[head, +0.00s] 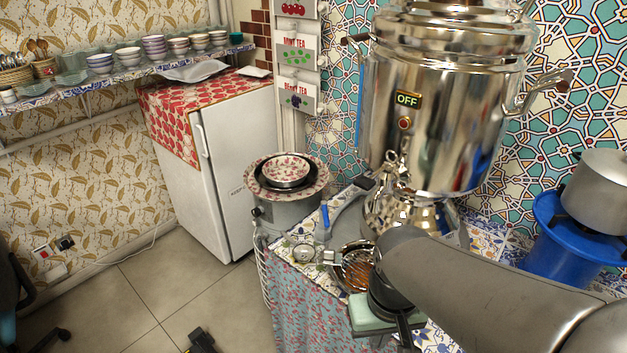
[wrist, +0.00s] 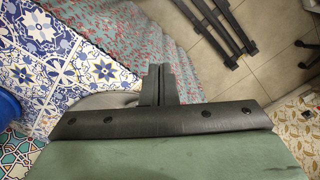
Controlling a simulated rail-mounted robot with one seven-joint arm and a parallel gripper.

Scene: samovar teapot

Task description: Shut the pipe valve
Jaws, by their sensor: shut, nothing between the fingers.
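A slim blue lever (head: 325,220), which looks like the pipe valve's handle, stands nearly upright at the left end of the tiled counter in the head view. A round gauge (head: 303,252) sits just below it. I cannot make out the valve body or pipe clearly. My gripper (wrist: 157,85) has its dark fingers together in the wrist view, with nothing between them. In the head view my arm reaches in from the lower right, and its end is over the counter, right of and nearer than the lever, apart from it. The wrist view does not show the lever.
A large shiny samovar (head: 440,110) stands behind my arm. A strainer-like pan (head: 358,270) lies between the gauge and my wrist. A patterned bowl (head: 286,170) tops a metal canister to the left. A blue stand (head: 555,245) with a pot (head: 603,190) is at right. Floor at left is mostly open.

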